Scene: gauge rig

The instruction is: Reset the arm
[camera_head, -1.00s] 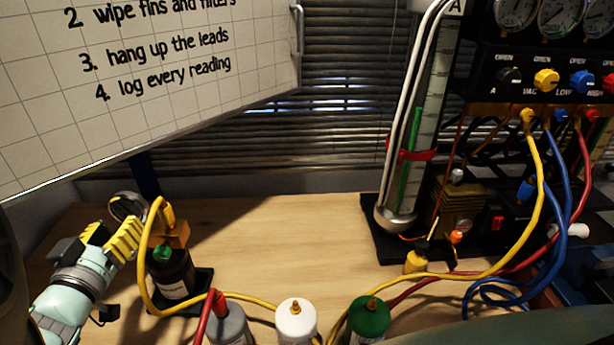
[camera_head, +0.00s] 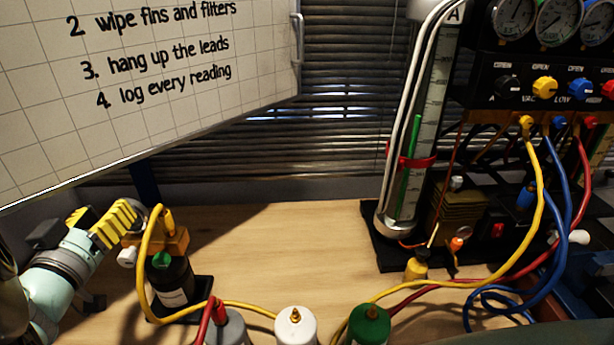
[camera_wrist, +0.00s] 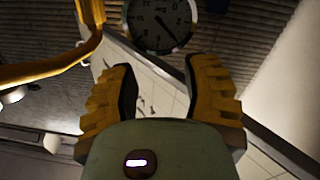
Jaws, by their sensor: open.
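My gripper (camera_head: 97,222) is at the lower left of the head view, above the wooden bench and left of the dark bottle. Its yellow ribbed fingers point up and to the right. In the wrist view the two fingers (camera_wrist: 160,95) stand apart with nothing held between them. A round dial gauge (camera_wrist: 160,22) shows beyond the fingertips in the wrist view. A yellow hose (camera_wrist: 50,68) passes at the left of that view. My arm runs off the lower left edge of the head view.
A dark bottle with a green cap (camera_head: 170,279) stands close right of my gripper, with a yellow hose looped beside it. White (camera_head: 296,328) and green (camera_head: 369,326) canisters stand in front. A whiteboard (camera_head: 150,110) hangs above. The bench middle (camera_head: 290,235) is clear.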

